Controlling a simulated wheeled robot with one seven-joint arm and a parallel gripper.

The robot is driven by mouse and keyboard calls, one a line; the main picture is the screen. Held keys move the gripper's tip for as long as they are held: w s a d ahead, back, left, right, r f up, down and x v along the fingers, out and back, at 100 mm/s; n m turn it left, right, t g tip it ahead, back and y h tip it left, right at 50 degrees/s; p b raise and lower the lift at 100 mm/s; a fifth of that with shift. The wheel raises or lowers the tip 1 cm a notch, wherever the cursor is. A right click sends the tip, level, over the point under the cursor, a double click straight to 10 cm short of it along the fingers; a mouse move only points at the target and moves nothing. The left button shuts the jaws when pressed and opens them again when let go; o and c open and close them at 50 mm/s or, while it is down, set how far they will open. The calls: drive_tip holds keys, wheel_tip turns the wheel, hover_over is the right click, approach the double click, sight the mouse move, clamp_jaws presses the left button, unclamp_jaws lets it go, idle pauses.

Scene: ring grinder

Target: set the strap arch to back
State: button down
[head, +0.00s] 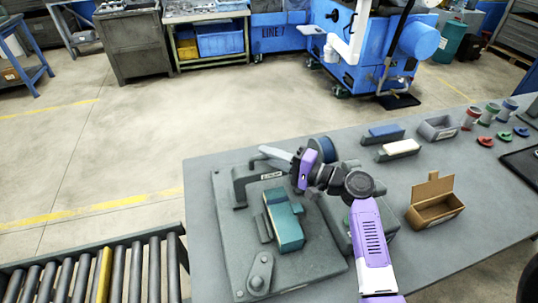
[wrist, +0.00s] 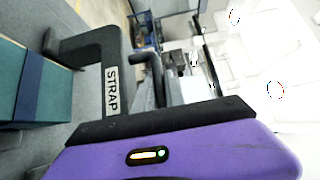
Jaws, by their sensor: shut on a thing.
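The strap arch (head: 240,187) is a dark grey bar frame over the back part of a grey base plate (head: 231,240). Its bar carries a STRAP label, which also shows on the arch in the wrist view (wrist: 112,88). My gripper (head: 299,178) comes in from the right and is shut at the arch's right end. The purple gripper body covers that end, so the exact grip is hidden. A teal block (head: 284,222) with a darker band sits on the plate, in front of the arch. Its teal side also shows at the left of the wrist view (wrist: 12,85).
A small grey lever (head: 260,273) is at the plate's front. An open cardboard box (head: 436,207), a grey bin (head: 438,127) and blue and cream-topped blocks are on the table to the right. A roller conveyor (head: 90,272) lies left.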

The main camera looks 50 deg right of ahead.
drive_tip(key=w+d+b, duration=0.3)
drive_tip(key=w+d, duration=0.1)
drive_tip(key=w, duration=0.2)
drive_tip(key=shift+w+d+b, duration=0.35)
drive_tip(key=shift+b, duration=0.05)
drive_tip(key=c, duration=1.4)
unclamp_jaws()
drive_tip(key=shift+w, duration=0.1)
drive_tip(key=shift+r, duration=0.1)
